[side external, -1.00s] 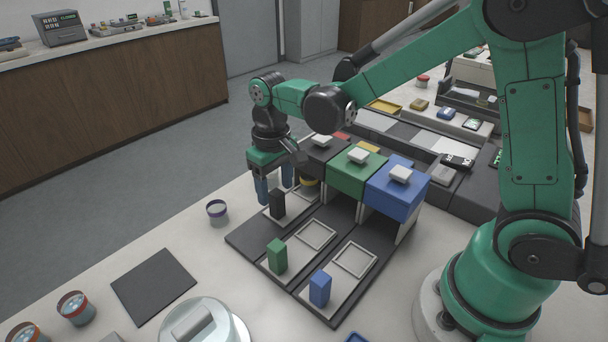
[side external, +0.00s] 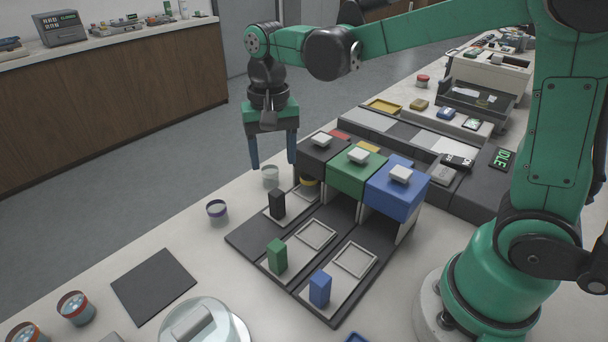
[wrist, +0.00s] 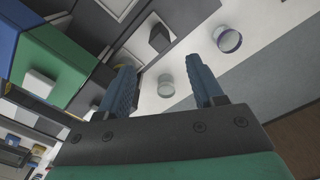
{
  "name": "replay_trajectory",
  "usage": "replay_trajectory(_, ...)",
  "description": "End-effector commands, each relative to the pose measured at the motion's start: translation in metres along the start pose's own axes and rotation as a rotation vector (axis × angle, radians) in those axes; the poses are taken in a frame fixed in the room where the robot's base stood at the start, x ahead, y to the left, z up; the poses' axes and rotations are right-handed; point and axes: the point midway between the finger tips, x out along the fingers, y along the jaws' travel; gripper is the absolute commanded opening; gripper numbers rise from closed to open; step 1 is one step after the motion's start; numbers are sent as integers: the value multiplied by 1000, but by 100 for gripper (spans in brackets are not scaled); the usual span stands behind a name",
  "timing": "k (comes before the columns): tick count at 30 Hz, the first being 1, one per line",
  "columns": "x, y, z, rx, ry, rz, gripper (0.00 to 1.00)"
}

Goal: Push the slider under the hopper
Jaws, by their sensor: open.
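Three hoppers stand side by side: black (side external: 322,160), green (side external: 352,176) and blue (side external: 396,190), each with a white knob on top. In front of them lie three sliders, each with an upright post: black (side external: 277,205), green (side external: 277,256) and blue (side external: 320,289). The green and blue sliders have empty square frames in front of their hoppers. A dark, yellow-banded round piece (side external: 310,181) sits by the black hopper's mouth, partly hidden. My gripper (side external: 273,163) is open and empty, above a whitish cup (side external: 271,177). The wrist view shows the black post (wrist: 159,38) beyond the fingers.
A purple-rimmed cup (side external: 216,209) stands left of the black slider. A display reading IDLE (side external: 503,158) is at the right.

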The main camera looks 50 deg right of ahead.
Motion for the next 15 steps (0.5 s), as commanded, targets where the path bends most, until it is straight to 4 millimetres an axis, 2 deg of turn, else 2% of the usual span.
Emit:
replay_trajectory(6,0,0,0,658,-1,1,61)
replay_trajectory(10,0,0,0,990,-1,1,61)
replay_trajectory(12,20,0,0,995,-1,1,61)
replay_trajectory(15,39,0,-1,993,-1,1,61)
